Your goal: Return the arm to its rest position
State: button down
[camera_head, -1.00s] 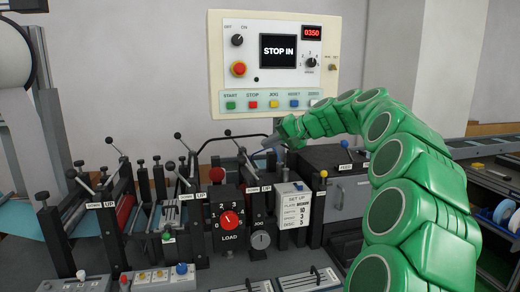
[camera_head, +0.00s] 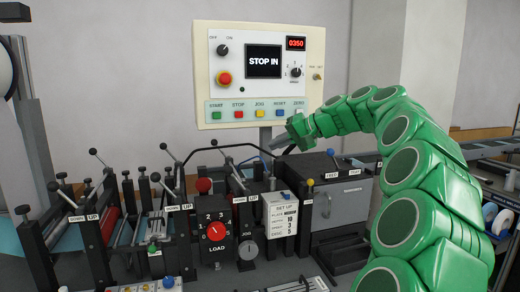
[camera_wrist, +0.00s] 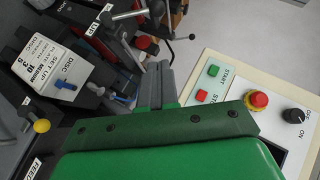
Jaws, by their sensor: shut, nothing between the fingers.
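My green arm reaches in from the right in the head view, bent over toward the middle. My gripper (camera_head: 278,142) points left, just below the control panel (camera_head: 204,84) and above the machine line. Its fingers also show in the wrist view (camera_wrist: 158,82), pressed together with nothing between them. In the wrist view the gripper appears between the panel's button edge on the right and the machine on the left. It appears apart from both, though the gap to the panel is hard to judge.
The panel display reads STOP IN and 0350. Below stand a LOAD dial box (camera_head: 216,236), a white SET UP card (camera_head: 279,217) and several upright levers. A dark cabinet (camera_head: 325,180) is under my arm. Rolls (camera_head: 503,221) lie on a shelf at right. Open wall is behind.

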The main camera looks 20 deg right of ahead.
jog(key=s+a+f+n+g+h, duration=0.1)
jog(key=s+a+f+g, duration=0.1)
jog(key=s+a+f, duration=0.35)
jog(key=s+a+f+n+g+h, duration=0.1)
jog(key=s+a+f+g, duration=0.1)
jog(key=s+a, duration=0.6)
jog(key=s+a+f+n+g+h, duration=0.1)
jog(key=s+a+f+g, duration=0.15)
jog(key=s+a, duration=0.45)
jog(key=s+d+f+g+h, duration=0.1)
jog(key=s+d+f+h, duration=0.1)
jog(key=s+f, duration=0.4)
jog(key=s+d+f+g+h, duration=0.1)
jog(key=s+f, duration=0.4)
jog(key=s, duration=0.8)
jog(key=s+d+f+g+h, duration=0.1)
jog(key=s+d+f+h, duration=0.2)
jog(key=s+f, duration=0.3)
jog(key=s+d, duration=0.1)
jog(key=s, duration=0.3)
jog(key=shift+s+f+n, duration=0.25)
jog(key=shift+f+n, duration=0.1)
jog(key=shift+n, duration=0.05)
jog(key=shift+g, duration=0.25)
